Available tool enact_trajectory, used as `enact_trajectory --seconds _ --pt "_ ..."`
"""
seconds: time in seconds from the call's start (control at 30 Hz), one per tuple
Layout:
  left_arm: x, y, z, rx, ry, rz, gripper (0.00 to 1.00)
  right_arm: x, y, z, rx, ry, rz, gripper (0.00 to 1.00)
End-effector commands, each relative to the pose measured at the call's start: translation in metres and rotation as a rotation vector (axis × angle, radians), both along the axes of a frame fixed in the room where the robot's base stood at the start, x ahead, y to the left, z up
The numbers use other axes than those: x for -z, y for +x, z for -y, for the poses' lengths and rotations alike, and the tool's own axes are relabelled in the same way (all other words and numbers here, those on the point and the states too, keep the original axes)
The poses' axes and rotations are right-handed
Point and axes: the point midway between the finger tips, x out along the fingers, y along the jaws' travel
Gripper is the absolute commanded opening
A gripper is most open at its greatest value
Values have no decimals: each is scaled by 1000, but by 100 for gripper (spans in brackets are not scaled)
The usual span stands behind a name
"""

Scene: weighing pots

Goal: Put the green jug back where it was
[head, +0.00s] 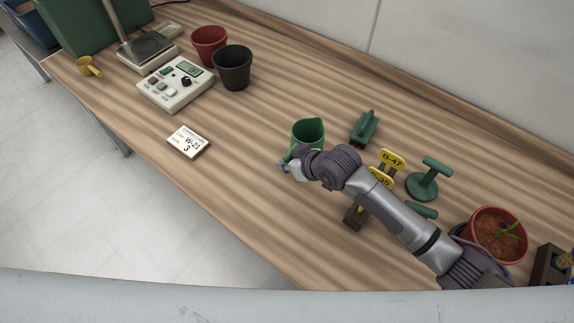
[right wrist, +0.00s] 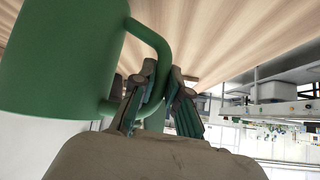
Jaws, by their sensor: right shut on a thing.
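The green jug (head: 308,130) is over the middle of the bench in the head view, its open top up. My right gripper (head: 287,164) is at the near side of the jug, partly hiding its lower part. In the right wrist view the jug's body (right wrist: 60,55) fills the left, and my right gripper's fingers (right wrist: 158,98) are shut on its handle (right wrist: 152,38). I cannot tell whether the jug's base touches the bench. My left gripper is not in view.
Right of the jug are a green-handled tool (head: 364,127), yellow tags (head: 391,160), a green stamp-like tool (head: 424,182) and a potted plant (head: 497,235). The centre-left bench is clear.

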Motion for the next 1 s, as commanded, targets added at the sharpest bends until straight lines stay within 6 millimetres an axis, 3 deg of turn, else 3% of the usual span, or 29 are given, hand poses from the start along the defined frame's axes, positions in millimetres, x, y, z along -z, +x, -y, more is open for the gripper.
enact_trajectory --seconds 0.17,0.57,0.6,0.7,1.0 --pt "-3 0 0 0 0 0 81 18 0 0 -1 1 2 0" --pt "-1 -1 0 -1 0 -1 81 23 0 0 -1 1 2 0" --pt "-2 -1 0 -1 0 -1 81 23 0 0 0 0 0 20" --pt "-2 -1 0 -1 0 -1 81 23 0 0 0 0 0 37" --pt "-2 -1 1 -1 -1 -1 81 22 0 0 0 1 1 39"
